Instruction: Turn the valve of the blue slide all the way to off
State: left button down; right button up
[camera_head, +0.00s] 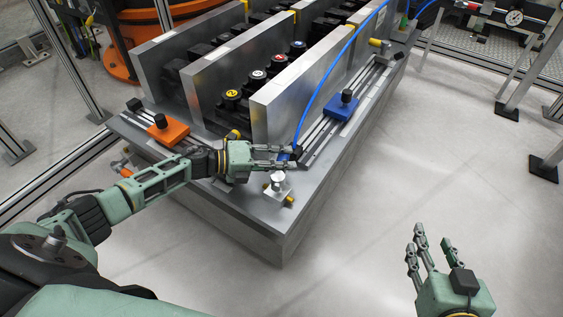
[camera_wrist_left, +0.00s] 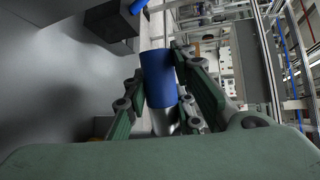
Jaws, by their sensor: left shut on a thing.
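The blue slide (camera_head: 342,107) with a black knob sits on its rail on the right side of the grey bench. A blue valve handle (camera_head: 284,157) is at the near end of that rail, by the blue hose. My left gripper (camera_head: 289,156) is shut on it, and the fingers partly hide it. In the left wrist view the blue cylindrical handle (camera_wrist_left: 157,78) stands between the two green fingers, with a metal part below it. The valve's exact turn angle cannot be told. My right gripper (camera_head: 427,245) is open and empty over the floor at lower right.
An orange slide (camera_head: 168,130) lies on the bench's left side. Upright metal plates (camera_head: 290,98) with several black-bodied, coloured-top knobs between them rise behind my left gripper. A small metal post (camera_head: 278,181) stands just in front of it. A blue hose (camera_head: 328,75) arcs up.

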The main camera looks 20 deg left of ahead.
pick_arm(q)
jog(key=shift+d, duration=0.1)
jog(key=c, duration=1.5)
grip_release()
jog(key=shift+o, duration=0.2)
